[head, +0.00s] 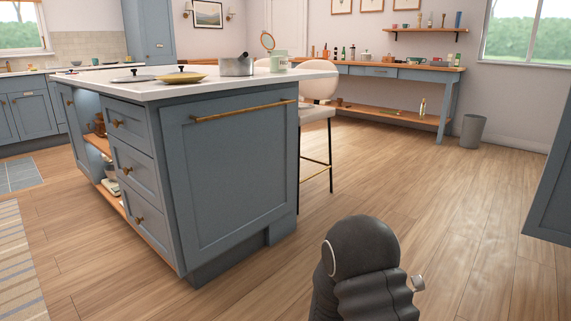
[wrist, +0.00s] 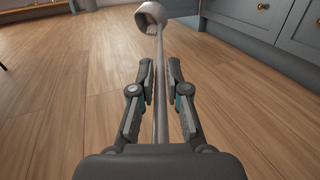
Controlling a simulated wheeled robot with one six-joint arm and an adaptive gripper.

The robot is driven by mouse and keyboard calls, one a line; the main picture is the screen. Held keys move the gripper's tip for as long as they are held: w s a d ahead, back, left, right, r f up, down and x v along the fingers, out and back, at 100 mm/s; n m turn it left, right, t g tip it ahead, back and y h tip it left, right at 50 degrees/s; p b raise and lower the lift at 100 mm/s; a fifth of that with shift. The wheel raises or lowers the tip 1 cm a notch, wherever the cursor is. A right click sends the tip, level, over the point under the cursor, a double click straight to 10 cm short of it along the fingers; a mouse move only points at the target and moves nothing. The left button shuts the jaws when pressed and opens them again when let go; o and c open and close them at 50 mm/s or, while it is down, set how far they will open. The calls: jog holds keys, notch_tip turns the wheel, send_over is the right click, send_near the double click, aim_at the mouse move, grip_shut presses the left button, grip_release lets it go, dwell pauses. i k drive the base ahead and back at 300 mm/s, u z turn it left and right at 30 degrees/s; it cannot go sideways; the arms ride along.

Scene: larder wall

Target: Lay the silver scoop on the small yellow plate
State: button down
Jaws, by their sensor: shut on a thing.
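My gripper (wrist: 160,88) is shut on the long thin handle of the silver scoop (wrist: 150,16) in the wrist view. The handle runs between the two fingers, and the round bowl is beyond the fingertips at the top of the picture. The scoop is held in the air above the wooden floor. In the head view, a yellow disc (head: 181,78) with a dark raised middle lies on the island top. I cannot tell whether it is a plate or a lid. No other yellow plate can be made out clearly. My fingers do not show in the head view.
The blue island (head: 230,165) with a white top stands ahead to the left. A grey lid (head: 131,79), a grey pot (head: 236,66) and a pale green canister (head: 279,61) are on it. A stool (head: 316,110) stands beside it. Floor to the right is free, before a long side table (head: 385,72).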

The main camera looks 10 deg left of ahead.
aim_at(187, 80)
jog(key=z, duration=0.35)
jog(key=i, duration=1.05)
jog(key=u, duration=0.65)
jog(key=i, duration=0.8)
jog(key=u, duration=0.8)
